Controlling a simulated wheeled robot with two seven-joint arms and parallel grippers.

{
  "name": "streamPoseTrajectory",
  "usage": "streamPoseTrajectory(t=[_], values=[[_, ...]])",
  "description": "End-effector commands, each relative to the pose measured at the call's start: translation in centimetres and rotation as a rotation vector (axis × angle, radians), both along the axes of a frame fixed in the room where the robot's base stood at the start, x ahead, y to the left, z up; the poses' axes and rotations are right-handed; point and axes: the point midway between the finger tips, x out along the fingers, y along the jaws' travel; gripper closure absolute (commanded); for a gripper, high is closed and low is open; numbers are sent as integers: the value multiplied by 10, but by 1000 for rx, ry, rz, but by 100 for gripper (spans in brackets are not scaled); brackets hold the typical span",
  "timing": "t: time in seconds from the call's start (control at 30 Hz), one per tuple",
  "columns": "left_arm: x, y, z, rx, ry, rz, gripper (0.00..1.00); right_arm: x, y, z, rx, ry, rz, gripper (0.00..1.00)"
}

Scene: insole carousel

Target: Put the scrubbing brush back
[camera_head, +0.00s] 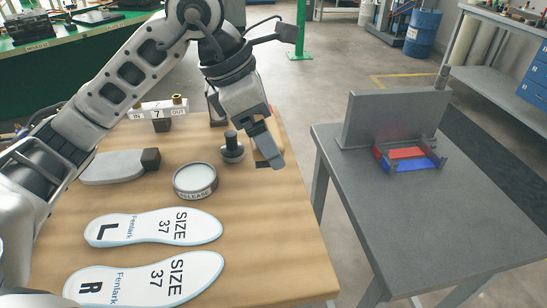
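My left gripper (265,147) points down over the right part of the wooden table (240,255). A tan piece with a dark lower edge (259,153), which may be the scrubbing brush, shows right at its fingers, partly hidden by them. I cannot tell whether the fingers are closed on it or only beside it. My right gripper is not in view.
A round RELEASE tin (195,181), two insoles (160,227) (150,278), a grey form with a dark block (115,167) and an IN/OUT sign (158,108) share the table. A grey side table (400,225) carries a red-and-blue tray (408,157).

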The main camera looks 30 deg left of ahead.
Motion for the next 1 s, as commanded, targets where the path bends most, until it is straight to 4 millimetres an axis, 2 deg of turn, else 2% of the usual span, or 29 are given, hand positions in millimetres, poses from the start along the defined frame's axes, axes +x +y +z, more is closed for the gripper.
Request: streamPoseTrajectory(t=[0.17,0.37,0.53,0.7,0.87,1.0], values=[[30,12,-13,-4,8,18,32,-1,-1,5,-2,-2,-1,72],[76,31,-35,-4,8,16,32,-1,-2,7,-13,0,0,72],[102,42,-68,-3,8,12,32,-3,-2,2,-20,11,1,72],[118,49,-87,-2,4,9,32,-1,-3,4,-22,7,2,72],[124,51,-95,-1,3,10,32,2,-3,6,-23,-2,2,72],[126,52,-113,-2,7,8,32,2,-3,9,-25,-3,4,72]])
